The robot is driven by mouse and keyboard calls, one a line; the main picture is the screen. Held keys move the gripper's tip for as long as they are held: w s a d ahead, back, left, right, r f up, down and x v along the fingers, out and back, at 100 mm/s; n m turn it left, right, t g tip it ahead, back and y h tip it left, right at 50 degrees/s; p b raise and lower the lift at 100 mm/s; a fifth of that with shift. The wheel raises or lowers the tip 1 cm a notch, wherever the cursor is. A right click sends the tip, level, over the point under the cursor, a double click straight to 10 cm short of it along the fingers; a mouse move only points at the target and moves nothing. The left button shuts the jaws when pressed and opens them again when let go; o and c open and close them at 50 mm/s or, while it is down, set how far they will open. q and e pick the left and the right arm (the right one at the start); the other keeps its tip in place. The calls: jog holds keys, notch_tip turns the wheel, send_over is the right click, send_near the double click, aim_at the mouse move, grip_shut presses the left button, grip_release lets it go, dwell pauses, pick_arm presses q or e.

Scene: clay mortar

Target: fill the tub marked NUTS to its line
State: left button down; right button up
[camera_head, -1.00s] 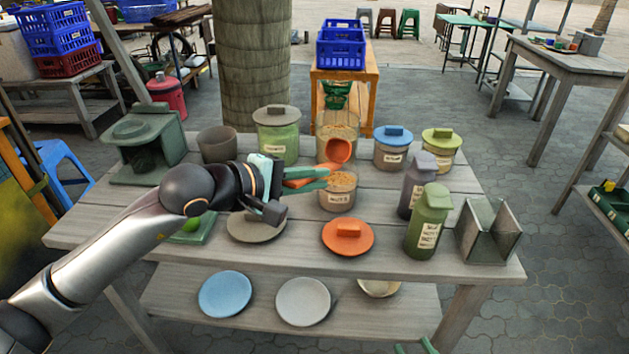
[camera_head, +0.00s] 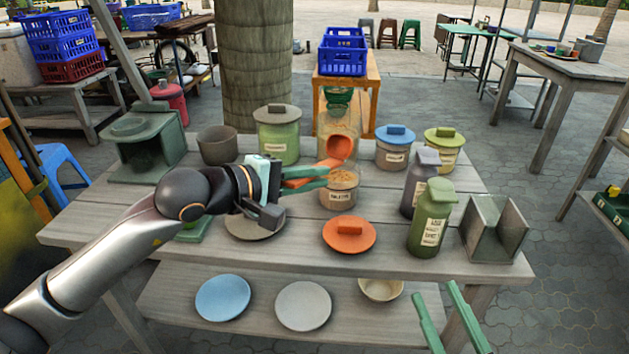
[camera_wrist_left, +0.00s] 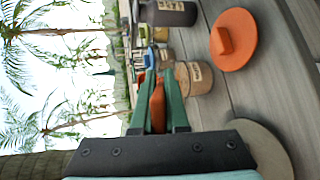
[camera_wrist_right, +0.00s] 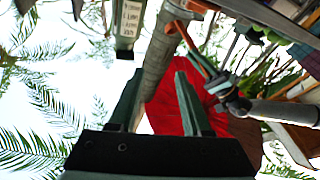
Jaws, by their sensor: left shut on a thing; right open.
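The clear tub with a NUTS label (camera_head: 341,190) stands on the table with tan pieces inside; I cannot make out its line. An orange scoop (camera_head: 341,146) is tilted just above and behind the tub's mouth. My left gripper (camera_head: 322,174) is shut on the scoop's handle; the left wrist view shows the handle (camera_wrist_left: 158,108) between its green fingers. A tall clear jar (camera_head: 338,122) with tan contents stands behind the scoop, partly hidden. The orange lid (camera_head: 348,234) lies in front of the tub. My right gripper (camera_head: 437,291) is open and empty beyond the table's front edge.
Lidded canisters stand at the back: green (camera_head: 278,134), blue-lidded (camera_head: 394,147) and yellow-lidded (camera_head: 444,149). A green bottle (camera_head: 431,219), a purple-grey bottle (camera_head: 419,180) and a metal holder (camera_head: 493,230) stand at the right. A grey disc (camera_head: 255,226) lies below my left gripper.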

pick_arm(q)
jog(key=f+b, duration=0.1)
jog(key=b, duration=0.2)
jog(key=shift+s+t+h, duration=0.1)
jog(key=shift+t+h, duration=0.2)
pick_arm(e)
jog(key=s+a+r+n+t+y, duration=0.1)
jog(key=s+r+n+t+y, duration=0.1)
jog(key=s+r+n+y, duration=0.4)
jog(key=shift+s+r+y, duration=0.55)
jog(key=shift+r+y, duration=0.45)
jog(key=shift+r, duration=0.85)
pick_arm(q)
jog(key=shift+a, duration=0.1)
